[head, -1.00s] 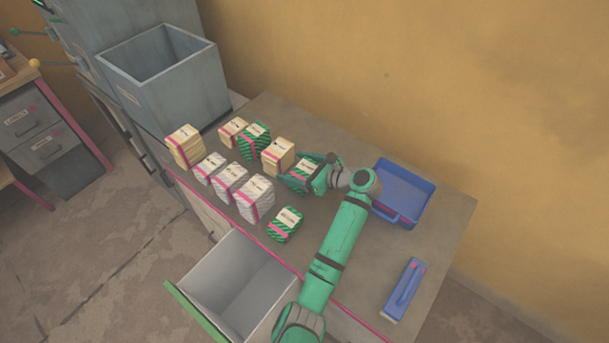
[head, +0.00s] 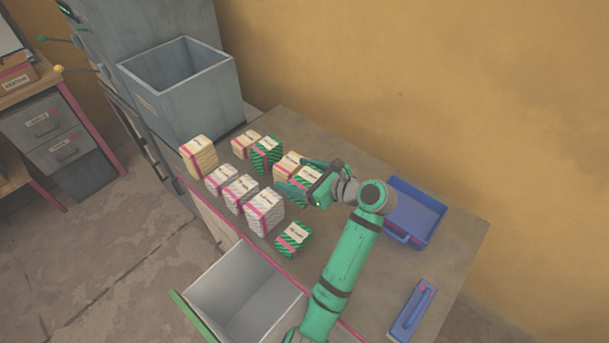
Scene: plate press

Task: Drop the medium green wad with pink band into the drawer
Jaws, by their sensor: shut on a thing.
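A green-striped wad with a pink band and a pale label (head: 305,183) is between the jaws of my gripper (head: 306,180), which is shut on it. The fingers cover part of the wad. I cannot tell whether it is clear of the counter. Another green wad (head: 265,157) stands farther back to the left, and a third (head: 293,239) stands alone nearer the front edge. The drawer (head: 181,308) is pulled out below the counter's front edge, with a green front edge. Its visible inside looks empty. My gripper is behind and to the right of the drawer.
Several cream and grey-white wads (head: 240,192) stand close to the left of my gripper. A blue tray (head: 418,210) and a blue handled tool (head: 412,310) lie on the right of the counter (head: 385,262). A grey open bin (head: 190,105) stands back left.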

